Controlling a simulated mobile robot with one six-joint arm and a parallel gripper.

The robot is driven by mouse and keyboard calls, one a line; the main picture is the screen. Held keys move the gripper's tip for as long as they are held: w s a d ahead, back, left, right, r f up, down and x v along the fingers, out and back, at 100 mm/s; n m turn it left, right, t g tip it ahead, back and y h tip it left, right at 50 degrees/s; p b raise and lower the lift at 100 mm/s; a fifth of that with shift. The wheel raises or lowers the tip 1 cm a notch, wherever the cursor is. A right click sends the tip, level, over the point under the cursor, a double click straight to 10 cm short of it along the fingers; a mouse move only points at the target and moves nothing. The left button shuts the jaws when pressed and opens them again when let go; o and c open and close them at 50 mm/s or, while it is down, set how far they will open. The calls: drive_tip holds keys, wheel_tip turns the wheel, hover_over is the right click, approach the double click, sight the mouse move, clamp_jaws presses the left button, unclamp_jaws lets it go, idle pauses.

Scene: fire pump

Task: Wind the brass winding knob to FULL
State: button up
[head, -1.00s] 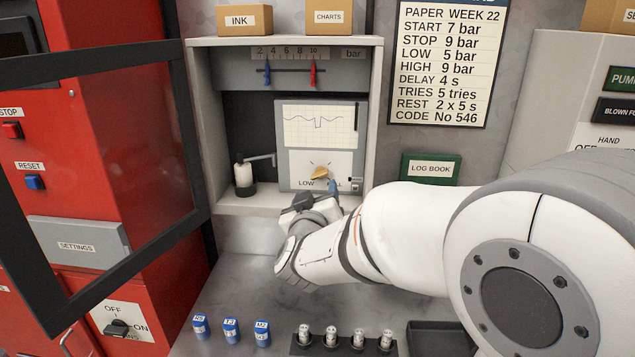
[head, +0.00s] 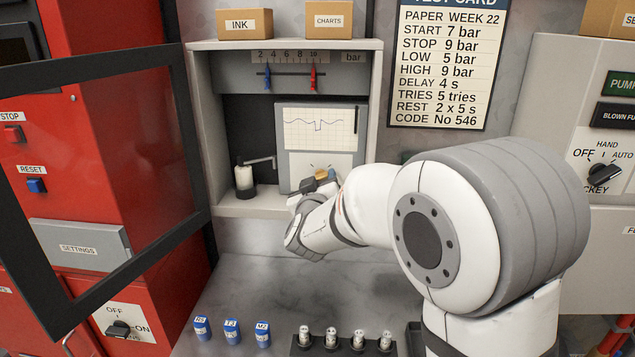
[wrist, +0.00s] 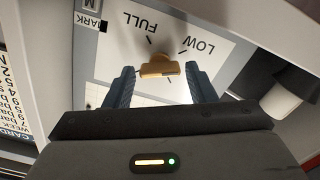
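The brass winding knob (wrist: 160,68) sits on the white lower panel of the chart recorder (head: 318,142). In the wrist view the LOW and FULL marks show beside it, upside down, and the knob's bar lies roughly across the picture. My gripper (wrist: 160,86) is open, with one dark finger on each side of the knob. Gaps show between the fingers and the knob's ends. In the head view the knob (head: 322,175) is partly hidden behind my gripper (head: 318,185), which is in front of the recorder's lower part.
The recorder stands in an open grey cabinet (head: 197,120) with an ink bottle (head: 244,178) to its left. A dark-framed glass door (head: 200,150) stands open at left. Blue blocks (head: 232,330) and several small cylinders (head: 358,339) stand on the bench below.

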drive_tip(key=c, duration=0.7)
